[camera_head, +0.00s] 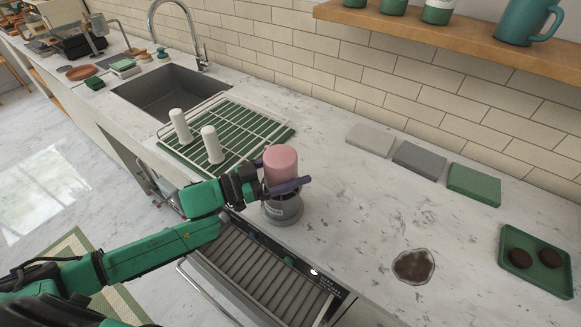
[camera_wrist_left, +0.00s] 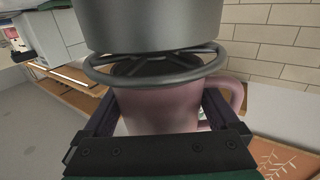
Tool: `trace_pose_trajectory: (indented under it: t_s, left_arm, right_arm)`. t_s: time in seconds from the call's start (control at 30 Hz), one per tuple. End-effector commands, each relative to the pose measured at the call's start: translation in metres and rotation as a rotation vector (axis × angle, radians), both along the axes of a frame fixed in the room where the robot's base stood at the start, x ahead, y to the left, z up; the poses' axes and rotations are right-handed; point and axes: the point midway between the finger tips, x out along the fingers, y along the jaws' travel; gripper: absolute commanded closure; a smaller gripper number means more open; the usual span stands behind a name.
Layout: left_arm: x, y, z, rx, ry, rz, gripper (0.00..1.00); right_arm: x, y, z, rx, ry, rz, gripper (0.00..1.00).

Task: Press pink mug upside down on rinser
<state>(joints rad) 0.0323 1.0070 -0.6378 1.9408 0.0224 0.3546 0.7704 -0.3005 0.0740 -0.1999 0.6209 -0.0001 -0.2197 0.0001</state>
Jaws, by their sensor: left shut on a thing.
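The pink mug (camera_head: 281,161) is upside down directly over the grey round rinser (camera_head: 283,209) on the counter. My left gripper (camera_head: 284,174) is shut around the mug's body, with one finger on each side. In the left wrist view, the mug (camera_wrist_left: 160,110) has its open end facing the rinser's spoked metal ring (camera_wrist_left: 150,68), and its handle sticks out at the right. The rim is at or very close to the ring; I cannot tell whether it touches. My right gripper is out of view.
A dark brown spill (camera_head: 413,266) and a green tray (camera_head: 536,262) with dark pucks are at right. Folded cloths (camera_head: 419,160) lie along the wall.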

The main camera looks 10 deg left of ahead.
Motion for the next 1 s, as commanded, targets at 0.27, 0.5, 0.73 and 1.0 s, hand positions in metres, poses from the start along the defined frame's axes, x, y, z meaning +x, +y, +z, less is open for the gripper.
trace_pose_trajectory:
  t_s: [0.27, 0.5, 0.73, 1.0]
  left_arm:
    - [0.000, 0.000, -0.003, -0.001, -0.002, -0.001, 0.83]
    - [0.000, 0.000, -0.006, -0.001, -0.002, -0.001, 0.83]
    - [0.000, 0.000, -0.009, -0.001, -0.002, -0.001, 0.83]
    - [0.000, 0.000, -0.012, -0.001, -0.001, 0.000, 0.83]
  right_arm:
    - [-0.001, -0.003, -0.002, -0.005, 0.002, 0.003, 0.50]
    - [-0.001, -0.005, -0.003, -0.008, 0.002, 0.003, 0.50]
    - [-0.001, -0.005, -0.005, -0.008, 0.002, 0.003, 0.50]
    - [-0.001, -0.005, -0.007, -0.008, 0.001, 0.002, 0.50]
